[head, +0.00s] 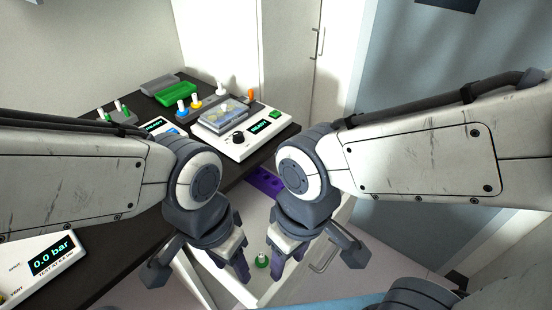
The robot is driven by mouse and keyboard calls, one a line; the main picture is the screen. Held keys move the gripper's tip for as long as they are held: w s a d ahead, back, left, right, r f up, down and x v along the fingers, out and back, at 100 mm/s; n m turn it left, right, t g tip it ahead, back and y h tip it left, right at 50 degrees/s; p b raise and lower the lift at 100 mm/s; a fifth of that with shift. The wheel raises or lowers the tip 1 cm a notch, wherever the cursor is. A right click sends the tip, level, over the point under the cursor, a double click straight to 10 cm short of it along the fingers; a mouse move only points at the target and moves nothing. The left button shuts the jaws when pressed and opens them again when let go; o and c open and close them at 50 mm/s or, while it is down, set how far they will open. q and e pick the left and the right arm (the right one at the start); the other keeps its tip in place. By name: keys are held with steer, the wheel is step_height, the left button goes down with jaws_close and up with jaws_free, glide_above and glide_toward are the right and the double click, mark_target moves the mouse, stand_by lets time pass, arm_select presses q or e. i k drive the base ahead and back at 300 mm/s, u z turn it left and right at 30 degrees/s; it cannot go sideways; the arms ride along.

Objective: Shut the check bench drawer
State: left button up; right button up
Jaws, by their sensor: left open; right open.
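The check bench drawer (257,215) is white and stands pulled out below the dark bench top, in the lower middle of the head view. A purple holder (266,181) and a small green-topped item (262,261) show in it. A metal bar handle (323,256) is on its front, to the right of my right gripper. My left gripper (236,264) is open and empty over the left part of the drawer. My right gripper (287,262) is open and empty over the drawer near its front. I cannot tell whether either touches it. My arms hide parts of the drawer and bench.
A pressure tester (45,262) reads 0.0 bar at lower left. Open floor (400,245) lies right of the drawer.

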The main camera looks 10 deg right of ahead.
mark_target(254, 207)
steer(key=z, duration=0.55)
steer(key=k, duration=0.9)
steer(key=u, duration=0.8)
